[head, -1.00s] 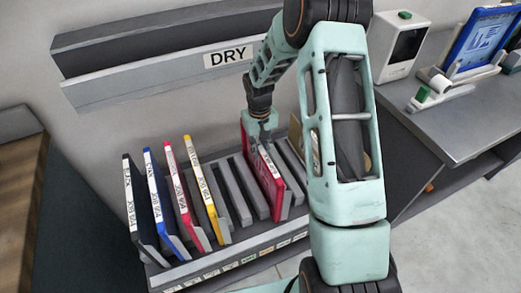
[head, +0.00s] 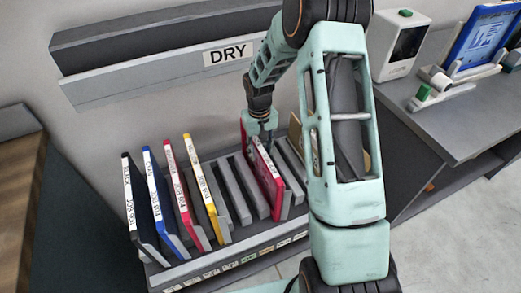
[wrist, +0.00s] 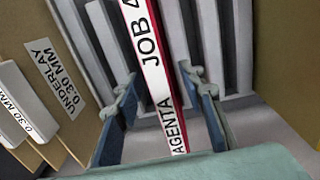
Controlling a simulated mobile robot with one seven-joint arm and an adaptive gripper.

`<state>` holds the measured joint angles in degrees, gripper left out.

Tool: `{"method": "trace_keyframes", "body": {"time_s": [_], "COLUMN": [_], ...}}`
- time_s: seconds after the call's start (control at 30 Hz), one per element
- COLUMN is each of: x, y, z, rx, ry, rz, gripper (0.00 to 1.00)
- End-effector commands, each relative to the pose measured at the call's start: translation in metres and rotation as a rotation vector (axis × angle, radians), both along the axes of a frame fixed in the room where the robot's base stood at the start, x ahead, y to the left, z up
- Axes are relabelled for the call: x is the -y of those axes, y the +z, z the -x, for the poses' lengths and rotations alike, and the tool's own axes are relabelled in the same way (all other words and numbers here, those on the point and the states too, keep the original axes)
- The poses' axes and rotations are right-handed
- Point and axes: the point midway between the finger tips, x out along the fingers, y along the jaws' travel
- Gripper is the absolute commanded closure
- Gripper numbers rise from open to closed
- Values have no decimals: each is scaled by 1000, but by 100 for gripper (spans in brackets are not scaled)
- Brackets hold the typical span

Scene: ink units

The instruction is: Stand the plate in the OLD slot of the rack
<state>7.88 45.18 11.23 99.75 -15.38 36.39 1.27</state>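The red plate (head: 266,172), with a white edge label, stands in a slot toward the right of the grey rack (head: 228,262). In the wrist view the plate (wrist: 153,70) shows its label, with "JOB 4" and "AGENTA" readable. My gripper (head: 262,132) is at the plate's top in the head view. In the wrist view its two blue fingers (wrist: 163,108) stand apart on either side of the plate, with gaps showing, so it looks open. The rack's front labels are too small to read, so I cannot tell which slot is OLD.
Plates edged black (head: 138,205), blue (head: 163,205), red (head: 186,195) and yellow (head: 206,190) stand leaning at the rack's left. Empty slots lie between them and the red plate, and to its right. Brown boards labelled UNDERLAY (wrist: 50,75) are close by in the wrist view.

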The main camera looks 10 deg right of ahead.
Motion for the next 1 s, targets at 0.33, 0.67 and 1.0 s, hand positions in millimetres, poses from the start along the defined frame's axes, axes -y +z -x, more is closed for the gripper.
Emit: {"method": "trace_keyframes", "body": {"time_s": [0.33, 0.67, 1.0], "x": [-1, -2, -2], "y": [35, 101, 120], "z": [-1, -1, 1], "rx": [5, 3, 0], "ry": [0, -1, 0], "rz": [1, 0, 0], "gripper": [63, 63, 63]}}
